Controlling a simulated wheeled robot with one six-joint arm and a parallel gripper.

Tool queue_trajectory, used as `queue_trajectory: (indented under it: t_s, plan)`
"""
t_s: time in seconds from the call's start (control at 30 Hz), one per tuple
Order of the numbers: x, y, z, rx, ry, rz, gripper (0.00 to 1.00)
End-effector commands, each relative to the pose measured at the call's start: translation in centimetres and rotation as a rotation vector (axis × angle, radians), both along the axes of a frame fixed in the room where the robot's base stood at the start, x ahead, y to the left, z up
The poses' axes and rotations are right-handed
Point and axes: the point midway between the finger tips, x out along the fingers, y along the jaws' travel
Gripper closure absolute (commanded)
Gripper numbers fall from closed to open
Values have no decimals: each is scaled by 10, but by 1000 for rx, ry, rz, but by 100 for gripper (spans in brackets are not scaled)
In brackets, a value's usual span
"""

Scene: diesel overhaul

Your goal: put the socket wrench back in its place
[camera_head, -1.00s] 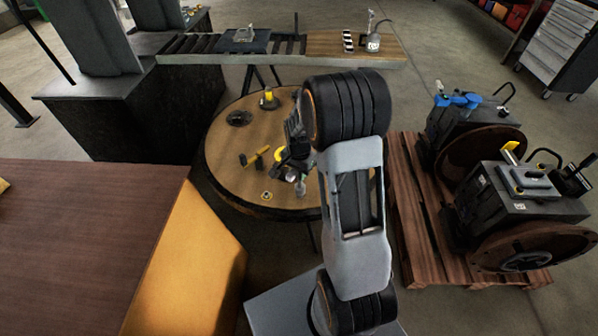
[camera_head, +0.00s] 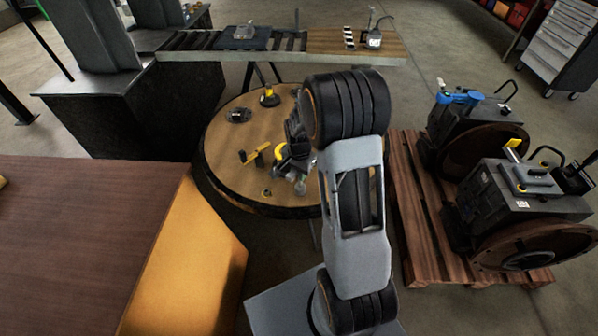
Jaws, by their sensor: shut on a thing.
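My gripper (camera_head: 292,172) is low over the round wooden table (camera_head: 222,160), left of my forearm. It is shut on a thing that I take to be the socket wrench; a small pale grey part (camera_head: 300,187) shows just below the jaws. The rest of it is hidden by the gripper and too small to make out. A yellow and black tool (camera_head: 255,153) lies on the table just left of the gripper. The place for the wrench cannot be made out.
A dark round part (camera_head: 238,115) and a yellow-topped item (camera_head: 269,97) stand toward the table's back. A small ring (camera_head: 266,192) lies near its front edge. A long bench (camera_head: 380,48) is behind. Engines sit on a pallet (camera_head: 408,200) at right; a brown-topped block (camera_head: 90,230) fills the left.

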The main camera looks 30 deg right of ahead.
Motion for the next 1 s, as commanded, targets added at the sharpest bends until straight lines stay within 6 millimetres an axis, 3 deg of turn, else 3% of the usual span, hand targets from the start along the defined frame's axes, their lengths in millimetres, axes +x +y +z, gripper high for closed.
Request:
queue_trajectory:
  t_s: [0.17,0.2,0.47,0.67,0.93,1.0]
  plan:
    - [0,0,-7,0,-1,0,100]
    - [0,0,-5,0,-1,0,77]
    - [0,0,-5,0,0,0,52]
    - [0,0,-6,0,1,0,48]
    - [0,0,-6,-1,1,0,22]
    - [0,0,-6,0,0,0,20]
